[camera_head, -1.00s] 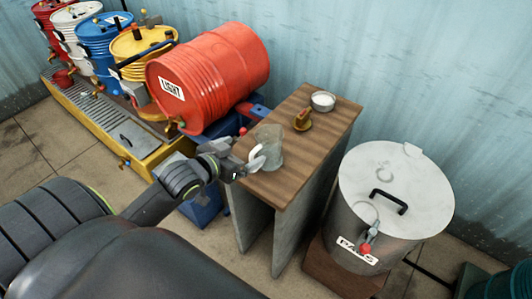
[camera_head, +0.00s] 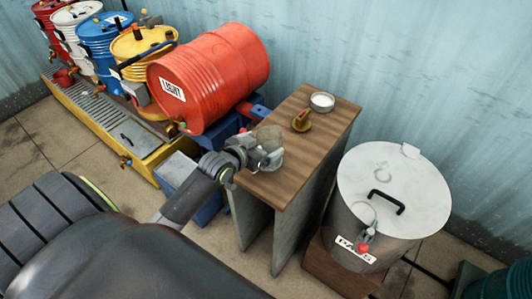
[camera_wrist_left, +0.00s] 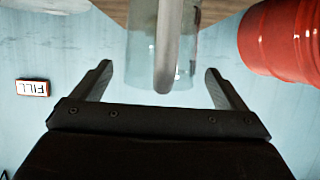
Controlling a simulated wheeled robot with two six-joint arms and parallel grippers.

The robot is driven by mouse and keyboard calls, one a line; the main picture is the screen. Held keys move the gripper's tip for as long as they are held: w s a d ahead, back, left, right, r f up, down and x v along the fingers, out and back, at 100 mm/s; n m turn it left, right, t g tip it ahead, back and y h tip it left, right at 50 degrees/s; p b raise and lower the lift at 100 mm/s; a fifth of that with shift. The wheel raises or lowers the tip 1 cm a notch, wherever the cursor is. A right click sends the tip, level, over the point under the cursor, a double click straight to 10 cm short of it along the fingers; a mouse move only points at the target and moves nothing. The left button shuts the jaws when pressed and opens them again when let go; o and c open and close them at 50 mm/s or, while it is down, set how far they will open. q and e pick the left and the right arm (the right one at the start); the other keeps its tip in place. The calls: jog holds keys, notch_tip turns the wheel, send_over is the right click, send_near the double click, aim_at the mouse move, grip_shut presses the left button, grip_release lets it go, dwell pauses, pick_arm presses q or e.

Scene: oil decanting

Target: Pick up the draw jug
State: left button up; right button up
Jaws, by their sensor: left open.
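The draw jug (camera_head: 268,134) is a clear, greyish jug standing on the wooden stand top (camera_head: 285,180), near its left edge. My left gripper (camera_head: 264,158) is at the jug's near side and hides part of it. In the left wrist view, the jug (camera_wrist_left: 143,45) shows upside down at the top middle, with its pale upright handle (camera_wrist_left: 168,40) toward me. The left gripper's two fingers (camera_wrist_left: 158,72) are spread, one on each side of the handle. I cannot tell whether either finger touches it. The right gripper is not in view.
A red drum (camera_head: 215,75) lies on its side behind the jug to the left. A small white-filled dish (camera_head: 322,102) and a brass-coloured fitting (camera_head: 301,121) are on the stand's far part. A lidded steel vessel (camera_head: 395,190) stands to the right. Several upright drums line the back left.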

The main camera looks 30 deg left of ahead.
pick_arm(q)
jog(key=shift+c, duration=0.3)
jog(key=c, duration=1.3)
